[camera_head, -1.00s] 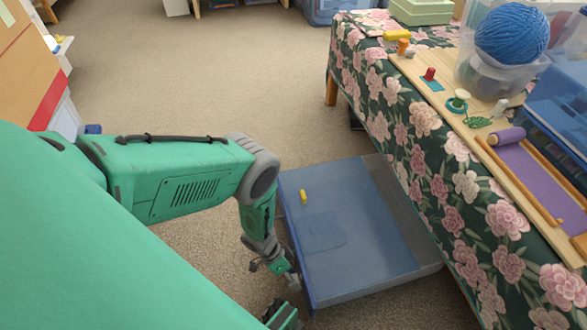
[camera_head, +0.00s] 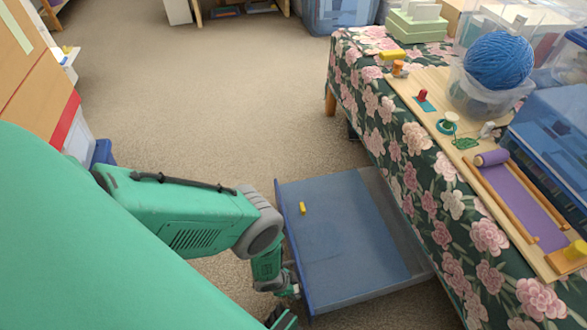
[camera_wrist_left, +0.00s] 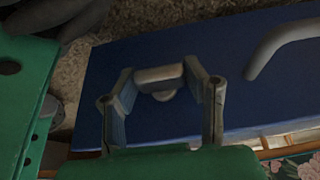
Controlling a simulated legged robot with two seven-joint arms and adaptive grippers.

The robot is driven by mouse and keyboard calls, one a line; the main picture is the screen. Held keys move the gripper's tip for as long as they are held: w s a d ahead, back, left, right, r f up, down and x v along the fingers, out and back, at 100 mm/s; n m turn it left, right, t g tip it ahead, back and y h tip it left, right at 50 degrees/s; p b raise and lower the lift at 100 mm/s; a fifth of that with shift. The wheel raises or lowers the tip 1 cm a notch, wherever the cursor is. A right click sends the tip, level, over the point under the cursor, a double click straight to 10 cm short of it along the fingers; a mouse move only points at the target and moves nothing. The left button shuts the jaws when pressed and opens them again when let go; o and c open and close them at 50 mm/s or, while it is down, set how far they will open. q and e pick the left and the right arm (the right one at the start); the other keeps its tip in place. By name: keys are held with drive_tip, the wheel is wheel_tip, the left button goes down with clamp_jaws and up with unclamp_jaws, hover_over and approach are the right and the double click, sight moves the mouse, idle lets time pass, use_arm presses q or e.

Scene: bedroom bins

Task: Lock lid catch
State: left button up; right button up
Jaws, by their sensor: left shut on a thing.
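A low blue bin (camera_head: 345,230) with a blue top stands on the carpet, partly under the table's edge. In the left wrist view its dark blue front (camera_wrist_left: 110,75) fills the middle, with a small grey catch (camera_wrist_left: 158,75) on it. My left gripper (camera_head: 290,288) is at the bin's left side, low near the floor. In the wrist view its two fingers (camera_wrist_left: 160,95) stand on either side of the catch and are shut on it. The head view does not show the catch clearly. I cannot make out my right gripper.
A curved grey handle (camera_wrist_left: 285,45) is on the bin front, right of the catch. A small yellow piece (camera_head: 302,208) lies on the bin. The table with a flowered cloth (camera_head: 415,140) stands to the right, holding a board (camera_head: 405,85) and blue yarn (camera_head: 499,60). Open carpet lies beyond.

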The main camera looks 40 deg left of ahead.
use_arm(q)
drive_tip(key=shift+w, duration=0.1)
idle(0.3)
drive_tip(key=o, duration=1.1)
drive_tip(key=shift+o, duration=0.2)
drive_tip(key=v, duration=1.2)
drive_tip(key=shift+f, duration=0.1)
drive_tip(key=s+a+r+n+g+y+p, duration=0.1)
drive_tip(key=s+r+n+p, duration=0.1)
drive_tip(key=r, duration=0.9)
drive_tip(key=s+a+r+n+g+y+p, duration=0.1)
drive_tip(key=s+a+r+n+p, duration=0.1)
drive_tip(key=r, duration=1)
drive_tip(key=s+a+r+n+p, duration=0.2)
drive_tip(key=s+r+n+p, duration=0.1)
drive_tip(key=r, duration=0.9)
drive_tip(key=shift+s+n+g+y+p, duration=0.35)
drive_tip(key=shift+s+p, duration=0.2)
drive_tip(key=shift+p, duration=0.5)
